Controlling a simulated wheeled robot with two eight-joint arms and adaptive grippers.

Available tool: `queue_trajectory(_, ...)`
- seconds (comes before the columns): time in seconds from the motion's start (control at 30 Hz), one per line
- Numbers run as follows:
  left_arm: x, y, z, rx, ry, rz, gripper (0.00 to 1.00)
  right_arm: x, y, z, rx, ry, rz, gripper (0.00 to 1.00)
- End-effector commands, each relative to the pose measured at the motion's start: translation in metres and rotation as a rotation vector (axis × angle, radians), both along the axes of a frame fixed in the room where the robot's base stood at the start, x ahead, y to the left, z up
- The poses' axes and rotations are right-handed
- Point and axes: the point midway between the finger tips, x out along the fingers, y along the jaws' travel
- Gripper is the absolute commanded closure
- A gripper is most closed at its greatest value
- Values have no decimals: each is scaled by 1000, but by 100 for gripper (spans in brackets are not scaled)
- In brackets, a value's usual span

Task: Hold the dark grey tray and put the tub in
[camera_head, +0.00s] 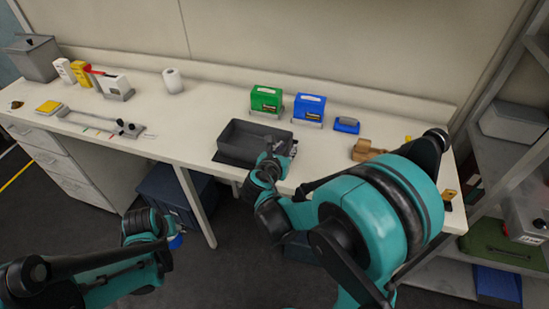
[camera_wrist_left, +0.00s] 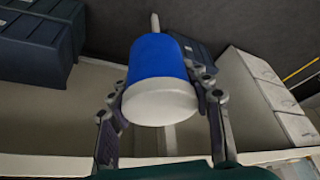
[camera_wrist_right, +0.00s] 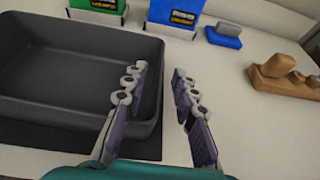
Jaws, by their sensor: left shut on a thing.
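The dark grey tray (camera_head: 236,142) sits on the table near its front edge, and its right end shows in the right wrist view (camera_wrist_right: 90,112). My right gripper (camera_wrist_right: 160,75) is open at the tray's right end; its left finger overlaps the tray wall in the picture and its right finger is over the tabletop. I cannot tell whether it touches the wall. My left gripper (camera_wrist_left: 163,92) is shut on the tub (camera_wrist_left: 160,65), which is blue with a white end. The tub is held low, off the front of the table; in the head view only a bit of blue (camera_head: 175,241) shows.
Behind the tray stand a green box (camera_head: 266,99) and a blue box (camera_head: 309,108), with a small blue block (camera_head: 346,125) to their right. A wooden piece (camera_head: 367,150) lies further right. A paper roll (camera_head: 173,81) stands at the back left.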

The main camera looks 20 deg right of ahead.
Motion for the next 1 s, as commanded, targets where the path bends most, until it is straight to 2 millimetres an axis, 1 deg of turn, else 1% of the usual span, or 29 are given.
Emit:
queue_trajectory(0.03,0,0,-3,0,0,0,83,5,-4,-4,0,0,-1,72)
queue_trajectory(0.2,0,0,-6,0,0,0,83,14,-11,-7,0,0,0,72)
queue_trajectory(0.5,0,0,-6,0,0,0,83,16,-12,-8,0,0,1,72)
queue_trajectory(0.53,0,0,-6,0,0,0,83,16,-11,-8,0,0,1,78)
queue_trajectory(0.57,0,0,-6,0,0,0,83,16,-11,-8,0,0,1,86)
queue_trajectory(0.6,0,0,-6,0,0,0,83,16,-12,-8,0,0,1,96)
queue_trajectory(0.63,0,0,-6,0,0,0,83,16,-12,-8,0,0,1,100)
queue_trajectory(0.87,1,0,-6,0,0,-2,83,16,-11,-8,0,0,1,100)
queue_trajectory(0.97,9,-4,-3,-1,0,-35,83,16,-11,-8,0,0,1,100)
queue_trajectory(1.0,16,-8,-1,-1,-1,-64,83,16,-11,-8,0,0,1,100)
